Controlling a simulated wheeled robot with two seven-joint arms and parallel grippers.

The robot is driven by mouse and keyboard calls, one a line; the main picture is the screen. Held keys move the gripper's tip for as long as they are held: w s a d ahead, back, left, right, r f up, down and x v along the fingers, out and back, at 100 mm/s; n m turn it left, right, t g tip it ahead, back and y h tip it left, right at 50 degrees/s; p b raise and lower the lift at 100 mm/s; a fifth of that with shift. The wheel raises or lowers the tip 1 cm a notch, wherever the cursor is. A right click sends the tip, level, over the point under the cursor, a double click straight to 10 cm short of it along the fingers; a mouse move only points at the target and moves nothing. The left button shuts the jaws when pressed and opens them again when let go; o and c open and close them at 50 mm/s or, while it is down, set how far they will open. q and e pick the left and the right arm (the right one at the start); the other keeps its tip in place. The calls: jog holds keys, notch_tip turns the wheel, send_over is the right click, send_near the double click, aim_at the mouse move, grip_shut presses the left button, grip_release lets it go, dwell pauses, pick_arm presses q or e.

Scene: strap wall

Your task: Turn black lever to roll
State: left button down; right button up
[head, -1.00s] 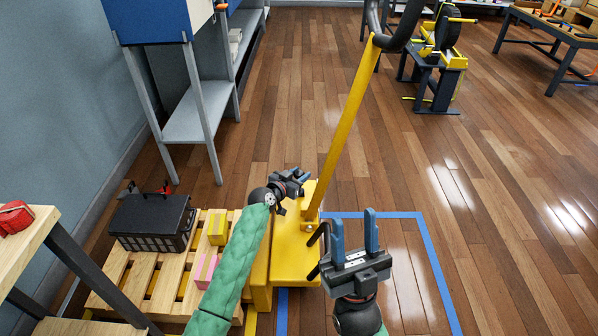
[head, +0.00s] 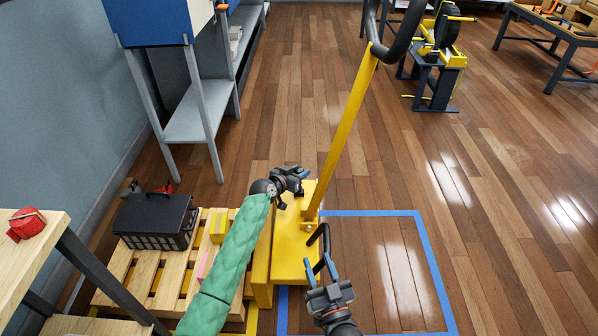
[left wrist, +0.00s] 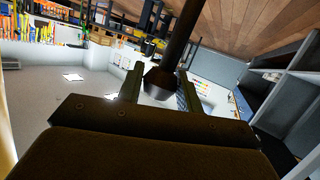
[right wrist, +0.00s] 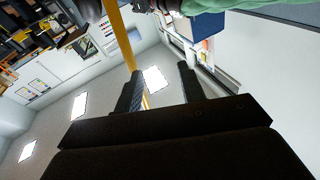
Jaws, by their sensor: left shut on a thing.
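A yellow wheeled truck (head: 295,235) stands beside a pallet, with a tall yellow post ending in a black loop handle. A bent black bar (head: 325,236) stands at its near right side; it looks like the black lever. My left gripper (head: 306,174) is over the truck's far end, left of the post. In the left wrist view, it is shut on a dark rod (left wrist: 181,40) with a flared end; I cannot tell whether this is the lever. My right gripper (head: 321,270) is open and empty, just below the bent bar. The yellow post shows beyond its fingers in the right wrist view (right wrist: 122,38).
The wooden pallet (head: 120,270) at left bears a black toolbox (head: 155,220), a yellow box (head: 219,226) and a partly hidden pink box. A blue-taped floor area (head: 428,262) right of the truck is clear. A workbench (head: 35,225) stands at the left edge.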

pick_arm(q)
jog(key=shift+w+r+g+p, duration=0.1)
jog(key=shift+w+g+p, duration=0.3)
jog(key=shift+p, duration=0.4)
jog(key=shift+w+n+g+y+p, duration=0.35)
jog(key=shift+w+p, duration=0.2)
jog(key=shift+p, duration=0.2)
pick_arm(e)
jog(key=s+f+g, duration=0.4)
jog(key=s+f, duration=0.1)
jog(key=f, duration=0.5)
jog(key=s+d+f+g+h, duration=0.1)
jog(key=s+f+g, duration=0.3)
jog(key=f, duration=0.6)
jog(key=s+f+g+h, duration=0.1)
jog(key=s+f+g, duration=0.2)
jog(key=s+f, duration=0.3)
notch_tip(320, 180, down, 5)
jog(key=shift+s+d+r+g, duration=0.15)
jog(key=shift+s+d+g, duration=0.1)
jog(key=shift+g, duration=0.15)
pick_arm(q)
jog(key=c, duration=1)
grip_release()
jog(key=shift+o, duration=0.2)
jog(key=shift+p+v, duration=0.35)
jog(key=shift+v, duration=3.5)
pick_arm(e)
jog(key=shift+r, duration=0.5)
jog(key=shift+f, duration=0.1)
